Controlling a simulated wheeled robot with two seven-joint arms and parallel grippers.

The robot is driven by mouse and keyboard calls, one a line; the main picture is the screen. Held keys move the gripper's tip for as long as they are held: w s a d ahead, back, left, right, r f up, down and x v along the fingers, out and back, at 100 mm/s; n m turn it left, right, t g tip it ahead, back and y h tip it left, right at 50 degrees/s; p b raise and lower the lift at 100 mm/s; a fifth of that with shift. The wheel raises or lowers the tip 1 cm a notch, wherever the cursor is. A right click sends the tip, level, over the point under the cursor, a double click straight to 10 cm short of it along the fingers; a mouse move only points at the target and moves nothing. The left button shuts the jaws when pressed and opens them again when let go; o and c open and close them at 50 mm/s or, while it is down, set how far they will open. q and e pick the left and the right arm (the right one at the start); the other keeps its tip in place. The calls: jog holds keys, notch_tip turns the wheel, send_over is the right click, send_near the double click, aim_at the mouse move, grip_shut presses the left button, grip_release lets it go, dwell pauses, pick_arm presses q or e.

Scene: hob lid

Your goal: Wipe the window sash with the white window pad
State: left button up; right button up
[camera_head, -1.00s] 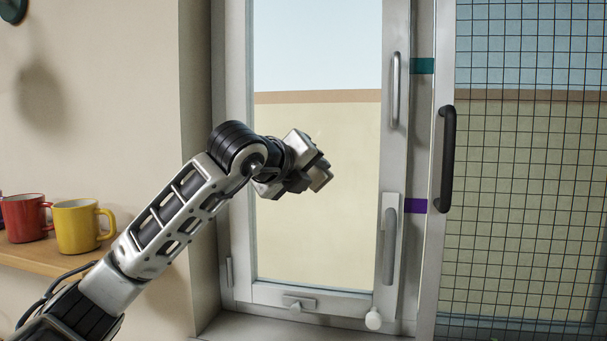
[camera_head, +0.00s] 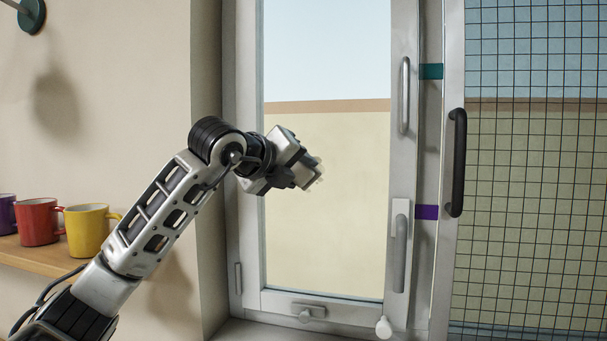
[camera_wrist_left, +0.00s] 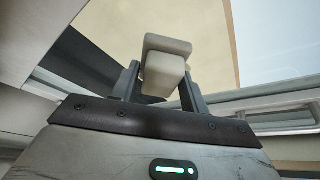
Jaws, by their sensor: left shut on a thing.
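The window sash (camera_head: 398,150) is a tall light-grey frame around a glass pane, in the middle of the head view. It has a grey lever handle (camera_head: 399,250) low on its right side and a thin upright grip above that. My left gripper (camera_head: 306,176) is in front of the left half of the pane. It is shut on the white window pad (camera_wrist_left: 166,64), a pale block between the two fingers in the left wrist view. In the head view the pad is mostly hidden by the gripper. I cannot tell whether the pad touches the glass. My right gripper is not in view.
A purple, a red (camera_head: 39,222) and a yellow mug (camera_head: 87,230) stand on a wooden shelf (camera_head: 42,262) at the left. A mesh screen (camera_head: 530,200) with a black handle (camera_head: 457,162) stands at the right. A white knob (camera_head: 383,327) is at the bottom.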

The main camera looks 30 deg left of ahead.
aim_at(329, 167)
pick_arm(q)
jog(key=shift+s+a+b, duration=0.15)
jog(key=shift+s+a, duration=0.05)
jog(key=shift+a, duration=0.55)
jog(key=shift+s+a+b, duration=0.15)
jog(key=shift+a, duration=0.6)
jog(key=shift+r+p, duration=0.65)
jog(key=shift+r, duration=0.15)
jog(key=shift+d, duration=0.2)
jog(key=shift+w+d, duration=0.15)
jog(key=shift+d, duration=0.45)
jog(key=shift+w+d, duration=0.15)
jog(key=shift+d, duration=0.4)
jog(key=shift+w+d, duration=0.2)
jog(key=shift+d, duration=0.55)
jog(key=shift+w+d, duration=0.15)
jog(key=shift+d, duration=0.6)
jog(key=shift+w+d, duration=0.2)
jog(key=shift+d, duration=0.55)
jog(key=shift+f, duration=0.15)
